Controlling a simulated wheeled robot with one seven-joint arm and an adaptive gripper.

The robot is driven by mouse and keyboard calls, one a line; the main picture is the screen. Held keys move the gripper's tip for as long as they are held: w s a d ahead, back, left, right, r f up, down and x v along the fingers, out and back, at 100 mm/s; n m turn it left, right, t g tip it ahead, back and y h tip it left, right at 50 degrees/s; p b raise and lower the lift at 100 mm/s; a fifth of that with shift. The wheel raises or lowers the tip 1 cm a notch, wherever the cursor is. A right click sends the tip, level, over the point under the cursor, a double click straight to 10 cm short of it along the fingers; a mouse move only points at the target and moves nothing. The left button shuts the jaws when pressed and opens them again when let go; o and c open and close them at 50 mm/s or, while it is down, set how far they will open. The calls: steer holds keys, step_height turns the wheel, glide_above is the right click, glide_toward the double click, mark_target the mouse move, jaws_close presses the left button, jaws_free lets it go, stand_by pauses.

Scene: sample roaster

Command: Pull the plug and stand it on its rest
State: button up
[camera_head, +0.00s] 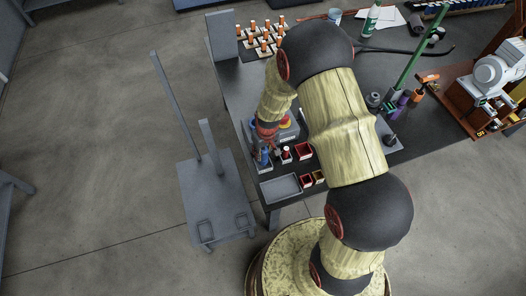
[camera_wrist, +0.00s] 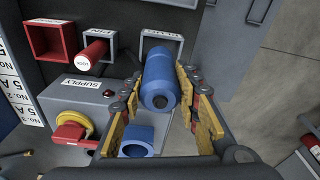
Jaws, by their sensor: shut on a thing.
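My gripper (camera_wrist: 158,76) is shut on the blue plug (camera_wrist: 161,88), a cylinder with a dark hole in its near end, in the wrist view. The blue socket (camera_wrist: 137,141) on the supply box (camera_wrist: 78,102) is open and empty, apart from the plug. The white-rimmed rest (camera_wrist: 176,37) is just beyond the plug's far end. The plug overlaps its front edge, and I cannot tell whether they touch. In the head view the blue plug (camera_head: 265,155) shows below my gripper (camera_head: 266,138), close to the table's left edge.
A red lock (camera_wrist: 92,52) stands in a neighbouring holder, with an open red box (camera_wrist: 52,38) beyond it. The supply box carries a red and yellow switch (camera_wrist: 72,131). A grey tray (camera_head: 281,188) lies nearby. A grey cart (camera_head: 216,190) stands left of the table.

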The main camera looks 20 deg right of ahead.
steer(key=shift+f, duration=0.15)
steer(key=shift+f+b, duration=0.35)
steer(key=shift+b, duration=0.05)
steer(key=shift+f+b, duration=1)
steer(key=shift+f, duration=0.45)
steer(key=o, duration=1.4)
steer(key=shift+r, duration=0.1)
steer(key=r, duration=0.4)
steer(key=s+r, duration=0.1)
steer(key=r, duration=0.6)
steer(key=shift+s+d+r, duration=0.15)
steer(key=shift+s+r, duration=0.1)
steer(key=shift+r, duration=0.1)
